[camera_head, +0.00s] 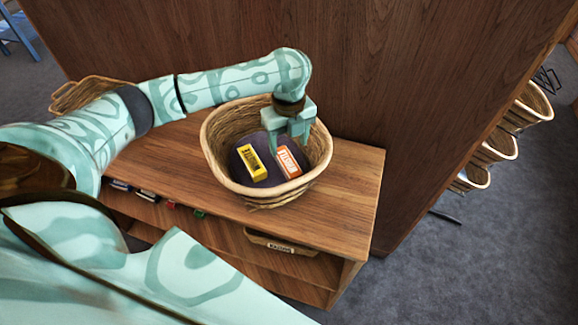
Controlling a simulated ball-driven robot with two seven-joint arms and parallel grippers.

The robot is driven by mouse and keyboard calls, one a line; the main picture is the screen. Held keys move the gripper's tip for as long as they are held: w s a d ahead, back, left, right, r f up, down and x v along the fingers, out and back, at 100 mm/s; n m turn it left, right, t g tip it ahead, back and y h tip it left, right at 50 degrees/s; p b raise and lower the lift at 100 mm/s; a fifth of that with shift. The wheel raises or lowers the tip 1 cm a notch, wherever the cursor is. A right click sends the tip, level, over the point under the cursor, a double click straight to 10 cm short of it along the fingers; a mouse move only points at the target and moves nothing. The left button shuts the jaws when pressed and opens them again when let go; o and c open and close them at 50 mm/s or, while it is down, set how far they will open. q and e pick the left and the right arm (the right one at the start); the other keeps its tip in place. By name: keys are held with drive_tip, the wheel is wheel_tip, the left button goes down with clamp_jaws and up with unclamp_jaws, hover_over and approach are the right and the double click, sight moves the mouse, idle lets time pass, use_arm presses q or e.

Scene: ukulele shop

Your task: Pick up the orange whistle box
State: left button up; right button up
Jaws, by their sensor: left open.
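The orange whistle box (288,162) has a white label and lies in a round woven basket (215,170) on a wooden shelf top. A yellow box (251,162) with dark lettering lies to its left in the same basket. My left gripper (288,146) points down into the basket from above, open, with its fingertips close over the far end of the orange box. I cannot tell whether the fingers touch the box. My right gripper is not in view.
The wooden shelf unit (345,185) has lower shelves with small items. A tall wooden panel (400,80) rises behind the basket. Another woven basket (88,84) stands behind my left arm. Several baskets (500,145) hang at the right. The shelf top right of the basket is clear.

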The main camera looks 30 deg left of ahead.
sight(289, 164)
use_arm(q)
wheel_tip(289, 164, down, 3)
drive_tip(key=shift+w+f+b, duration=0.1)
drive_tip(key=shift+w+b, duration=0.05)
drive_tip(key=shift+b, duration=0.25)
drive_tip(key=shift+f, duration=0.4)
wheel_tip(289, 164, down, 5)
drive_tip(key=b, duration=0.2)
drive_tip(key=shift+r+b, duration=0.1)
drive_tip(key=shift+b, duration=0.2)
drive_tip(key=shift+w+r, duration=0.1)
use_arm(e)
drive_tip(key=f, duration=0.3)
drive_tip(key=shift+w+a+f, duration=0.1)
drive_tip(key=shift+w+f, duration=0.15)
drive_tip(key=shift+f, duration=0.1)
use_arm(q)
drive_tip(key=c, duration=1.1)
